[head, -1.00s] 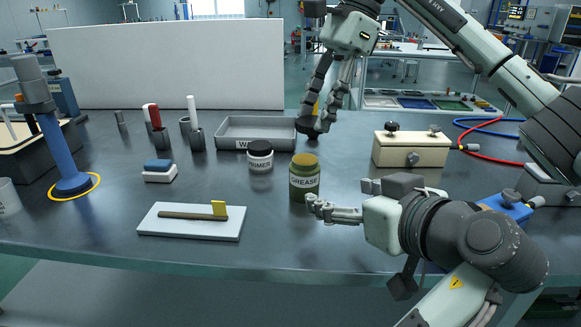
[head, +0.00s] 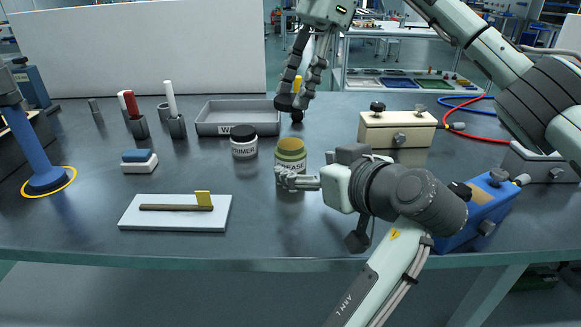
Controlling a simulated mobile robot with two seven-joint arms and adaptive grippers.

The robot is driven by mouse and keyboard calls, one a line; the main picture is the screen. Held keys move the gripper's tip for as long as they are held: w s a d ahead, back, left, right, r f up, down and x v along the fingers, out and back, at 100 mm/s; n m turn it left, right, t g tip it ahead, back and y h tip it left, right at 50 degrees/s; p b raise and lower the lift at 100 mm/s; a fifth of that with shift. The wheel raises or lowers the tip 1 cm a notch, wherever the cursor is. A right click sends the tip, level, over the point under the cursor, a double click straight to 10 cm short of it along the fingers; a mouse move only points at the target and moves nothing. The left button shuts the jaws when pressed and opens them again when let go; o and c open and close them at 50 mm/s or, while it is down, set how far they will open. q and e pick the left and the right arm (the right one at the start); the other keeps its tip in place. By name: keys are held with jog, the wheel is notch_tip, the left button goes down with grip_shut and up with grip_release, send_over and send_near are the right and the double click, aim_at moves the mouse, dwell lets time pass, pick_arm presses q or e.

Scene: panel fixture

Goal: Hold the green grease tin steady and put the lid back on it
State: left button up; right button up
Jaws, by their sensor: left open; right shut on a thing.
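The green grease tin (head: 290,149) stands upright on the bench, its top uncovered and showing yellow-brown. My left gripper (head: 284,179) is open at the tin's lower front, with its fingers covering part of the label. I cannot tell whether they touch the tin. My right gripper (head: 292,104) is shut on a dark disc, seemingly the lid (head: 284,103), above the bench behind the tin and at the right end of the grey tray. The fingers hide much of the lid.
A white board (head: 133,219) lies front left. A cream box (head: 398,131) and a blue box (head: 480,214) stand to the right.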

pick_arm(q)
jog(key=x, duration=0.7)
jog(key=shift+f, duration=0.15)
grip_shut()
pick_arm(e)
send_over(290, 144)
jog(key=d, duration=0.1)
jog(key=shift+w+f, duration=0.2)
jog(key=shift+f, duration=1.05)
jog(key=shift+w+f, duration=0.15)
jog(key=shift+f, duration=1.1)
jog(key=shift+f, duration=0.1)
jog(key=shift+f, duration=0.8)
jog(key=shift+f, duration=0.55)
